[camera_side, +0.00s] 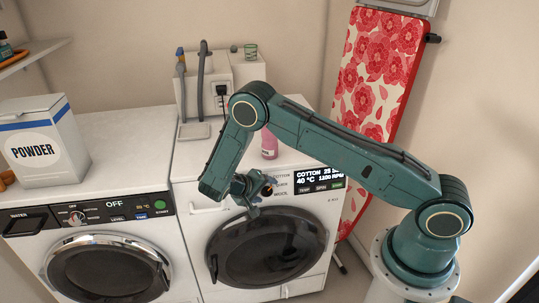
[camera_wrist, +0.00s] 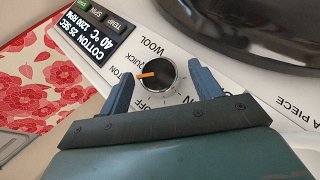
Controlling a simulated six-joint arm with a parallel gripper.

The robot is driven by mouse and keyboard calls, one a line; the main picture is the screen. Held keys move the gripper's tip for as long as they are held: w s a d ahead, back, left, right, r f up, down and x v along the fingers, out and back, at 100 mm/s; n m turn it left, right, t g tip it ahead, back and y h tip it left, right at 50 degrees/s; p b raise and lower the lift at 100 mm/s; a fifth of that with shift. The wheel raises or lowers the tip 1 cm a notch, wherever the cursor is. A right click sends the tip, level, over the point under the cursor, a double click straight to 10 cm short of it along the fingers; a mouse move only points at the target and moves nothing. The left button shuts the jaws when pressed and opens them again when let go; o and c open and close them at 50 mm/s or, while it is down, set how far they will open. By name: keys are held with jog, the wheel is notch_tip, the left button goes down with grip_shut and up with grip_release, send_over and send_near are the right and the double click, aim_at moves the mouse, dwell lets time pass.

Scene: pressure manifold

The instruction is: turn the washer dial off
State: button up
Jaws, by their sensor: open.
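The washer dial (camera_wrist: 160,76) is a round black knob with an orange pointer, on the white front panel of the right-hand machine (camera_side: 190,215). In the wrist view the pointer aims left, at a partly covered label ending in "TON". The "OFF" label (camera_wrist: 155,103) lies just below the dial. The panel display (camera_side: 318,177) reads COTTON, 40 °C, 1200 RPM. My gripper (camera_wrist: 161,82) is open, with one blue finger on each side of the dial and gaps visible between them. In the side view my gripper (camera_side: 252,190) is at the panel and largely hides the dial.
A second machine (camera_side: 100,265) on the left has its display showing OFF. A powder box (camera_side: 45,145) and a pink bottle (camera_side: 269,147) stand on top of the machines. A red floral ironing board (camera_side: 380,75) leans at the right.

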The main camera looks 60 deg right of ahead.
jog(key=m+y, duration=0.1)
jog(key=m+t+y, duration=0.2)
jog(key=y, duration=0.1)
jog(key=shift+s+d+r, duration=0.2)
jog(key=shift+d+r, duration=0.05)
jog(key=shift+d, duration=0.05)
jog(key=t+y, duration=0.1)
jog(key=m+t+y, duration=0.2)
jog(key=shift+s+d+y, duration=0.25)
jog(key=shift+y, duration=0.05)
jog(key=shift+r+m+t, duration=0.15)
jog(key=shift+m+t, duration=0.15)
jog(key=shift+t, duration=0.1)
jog(key=s+a+r+n, duration=0.2)
jog(key=s+a+r, duration=0.2)
jog(key=r, duration=0.9)
jog(key=s+a+r+n+y, duration=0.1)
jog(key=s+a+r+n, duration=0.1)
jog(key=s+r, duration=0.5)
jog(key=shift+s+a+r+t, duration=0.3)
jog(key=shift+a+r, duration=0.6)
jog(key=shift+r, duration=2.05)
jog(key=shift+w, duration=0.1)
